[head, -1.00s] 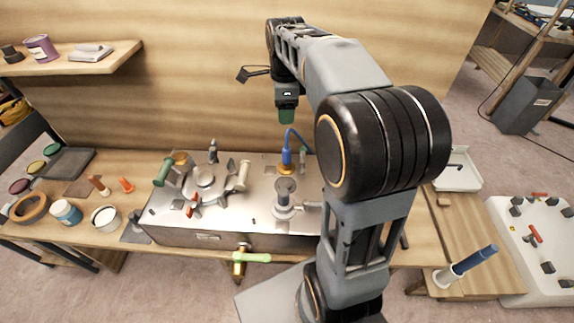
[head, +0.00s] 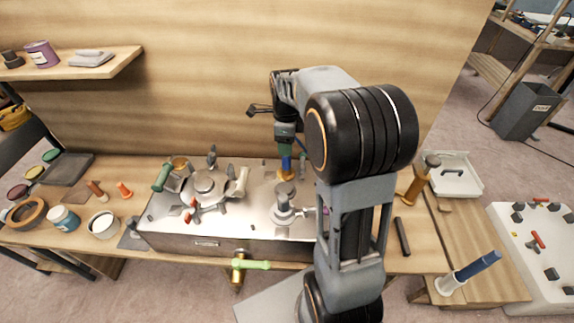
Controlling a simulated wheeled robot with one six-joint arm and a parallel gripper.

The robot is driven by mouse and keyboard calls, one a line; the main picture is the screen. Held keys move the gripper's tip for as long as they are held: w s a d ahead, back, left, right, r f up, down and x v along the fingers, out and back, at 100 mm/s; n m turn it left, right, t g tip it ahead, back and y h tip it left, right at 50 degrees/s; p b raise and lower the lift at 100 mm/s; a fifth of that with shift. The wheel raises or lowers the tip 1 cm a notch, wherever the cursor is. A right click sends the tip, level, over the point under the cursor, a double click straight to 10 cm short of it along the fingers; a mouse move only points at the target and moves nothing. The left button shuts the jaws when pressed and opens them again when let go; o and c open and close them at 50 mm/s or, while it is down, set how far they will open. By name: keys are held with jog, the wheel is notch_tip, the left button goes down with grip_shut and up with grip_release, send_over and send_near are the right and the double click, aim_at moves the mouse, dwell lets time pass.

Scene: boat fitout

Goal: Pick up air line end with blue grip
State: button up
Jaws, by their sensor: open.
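The air line end with its blue grip (head: 286,163) stands upright in a brass-coloured base (head: 286,175) on the metal box top, right of centre. Its blue hose shows only in part behind my arm. My gripper (head: 285,148) points down directly over the blue grip, at its upper end. The jaws are small and dark here, and whether they touch the grip cannot be seen. My arm hides the area to the right of the grip.
The metal box (head: 205,243) carries a round fitting (head: 204,184), a grey post fitting (head: 284,205) and several handles close by. A green-handled brass valve (head: 250,264) sticks out in front. A wooden shelf (head: 110,68) hangs at upper left.

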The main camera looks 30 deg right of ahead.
aim_at(286, 162)
jog(key=shift+s+a+f, duration=0.1)
jog(key=shift+f, duration=2)
jog(key=shift+c, duration=0.4)
grip_shut()
